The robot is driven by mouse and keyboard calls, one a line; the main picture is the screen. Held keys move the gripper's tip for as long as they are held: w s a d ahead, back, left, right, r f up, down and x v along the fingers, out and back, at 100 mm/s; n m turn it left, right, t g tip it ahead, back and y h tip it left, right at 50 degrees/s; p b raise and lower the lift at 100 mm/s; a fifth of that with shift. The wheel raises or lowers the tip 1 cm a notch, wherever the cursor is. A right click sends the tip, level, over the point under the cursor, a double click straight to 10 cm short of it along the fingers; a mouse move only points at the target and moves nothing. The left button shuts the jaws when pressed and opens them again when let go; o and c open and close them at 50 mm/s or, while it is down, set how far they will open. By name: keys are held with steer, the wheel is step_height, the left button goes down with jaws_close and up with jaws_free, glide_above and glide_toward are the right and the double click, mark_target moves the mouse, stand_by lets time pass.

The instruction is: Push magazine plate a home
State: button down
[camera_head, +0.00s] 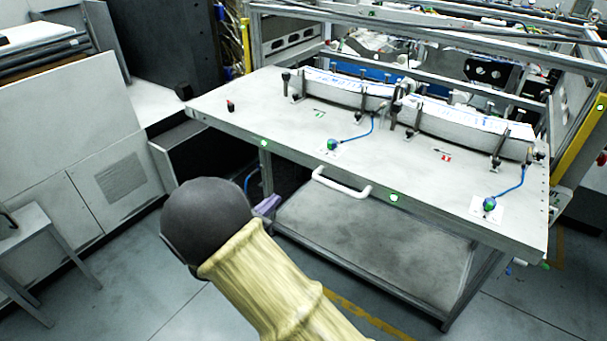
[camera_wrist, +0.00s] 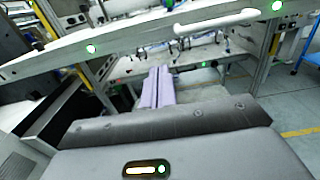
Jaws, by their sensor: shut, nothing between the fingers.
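A large pale grey plate (camera_head: 255,110), which appears to be the magazine plate, lies flat at the machine front. I see no letter naming it. A white bar handle (camera_head: 341,187) is fixed on its front edge; the handle also shows in the wrist view (camera_wrist: 215,22). Two long white label stacks, left (camera_head: 345,90) and right (camera_head: 470,125), stand between dark posts at its back. My gripper (camera_head: 267,205) is mostly hidden behind my wrist in the head view. In the wrist view its lavender fingers (camera_wrist: 158,87) are together and empty, apart from the handle and below the plate edge.
A lower shelf (camera_head: 370,245) is below the plate within a metal frame. Two blue cables end at round knobs (camera_head: 332,145) on the plate. A yellow-edged post (camera_head: 585,140) stands at the right. Cabinets (camera_head: 80,160) and a small stool (camera_head: 45,235) are at the left.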

mark_target(310, 168)
steer(key=p+x, duration=0.6)
steer(key=x, duration=0.7)
steer(key=shift+w+d+r, duration=0.1)
steer(key=shift+w+d, duration=0.05)
steer(key=shift+d, duration=0.05)
steer(key=shift+w+d, duration=0.15)
steer(key=shift+w, duration=0.15)
